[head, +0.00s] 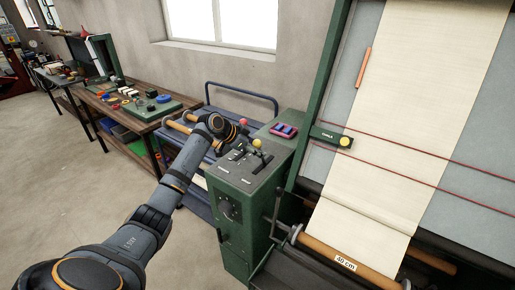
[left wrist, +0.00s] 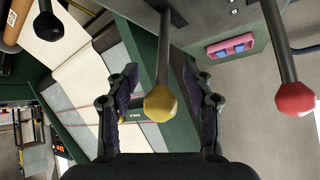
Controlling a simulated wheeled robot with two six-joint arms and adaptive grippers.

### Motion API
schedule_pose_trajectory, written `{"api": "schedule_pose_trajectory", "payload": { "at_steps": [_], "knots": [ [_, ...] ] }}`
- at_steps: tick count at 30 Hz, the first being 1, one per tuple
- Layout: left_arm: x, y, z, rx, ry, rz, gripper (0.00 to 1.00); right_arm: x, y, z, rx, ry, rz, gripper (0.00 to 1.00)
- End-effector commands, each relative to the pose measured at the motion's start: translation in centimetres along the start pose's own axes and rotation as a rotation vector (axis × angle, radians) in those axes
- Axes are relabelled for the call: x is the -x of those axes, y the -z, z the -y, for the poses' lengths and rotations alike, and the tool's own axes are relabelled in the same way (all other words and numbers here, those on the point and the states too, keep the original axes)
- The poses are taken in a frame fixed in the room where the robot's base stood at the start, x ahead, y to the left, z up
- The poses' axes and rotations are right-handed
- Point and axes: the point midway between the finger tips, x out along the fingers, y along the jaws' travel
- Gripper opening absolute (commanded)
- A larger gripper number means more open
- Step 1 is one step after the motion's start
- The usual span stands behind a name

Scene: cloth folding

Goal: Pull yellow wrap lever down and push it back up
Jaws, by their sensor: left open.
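The yellow wrap lever has a dark stem and a round yellow knob (head: 256,143) and stands on top of the green control box (head: 240,190). In the left wrist view the yellow knob (left wrist: 161,104) shows between the two fingers of my left gripper (left wrist: 160,78), with a gap on each side. In the head view my left gripper (head: 242,134) is just beside the lever, over the box top. It is open and holds nothing. My right gripper is not in view.
A red-knobbed lever (left wrist: 295,98) stands close by, and a black knob (left wrist: 47,26) shows at the other side. A pink tray (head: 284,130) sits behind on the box. The machine with pale cloth (head: 390,110) and a wooden roller (head: 345,262) is at right. A workbench (head: 135,110) is at left.

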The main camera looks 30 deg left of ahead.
Motion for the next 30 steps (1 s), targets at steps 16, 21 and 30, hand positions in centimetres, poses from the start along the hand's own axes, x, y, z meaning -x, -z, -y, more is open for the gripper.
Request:
{"api": "schedule_pose_trajectory", "payload": {
  "at_steps": [16,21,30],
  "knots": [
    [6.1,-0.1,0.2,-0.006,0.008,0.004,0.51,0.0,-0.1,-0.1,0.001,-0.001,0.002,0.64],
    [9.8,-0.1,0.1,-0.005,0.004,0.004,0.51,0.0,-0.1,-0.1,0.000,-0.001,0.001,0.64],
    [12.1,0.0,0.0,0.000,0.001,-0.001,0.51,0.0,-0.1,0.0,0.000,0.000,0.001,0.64]
  ]
}}
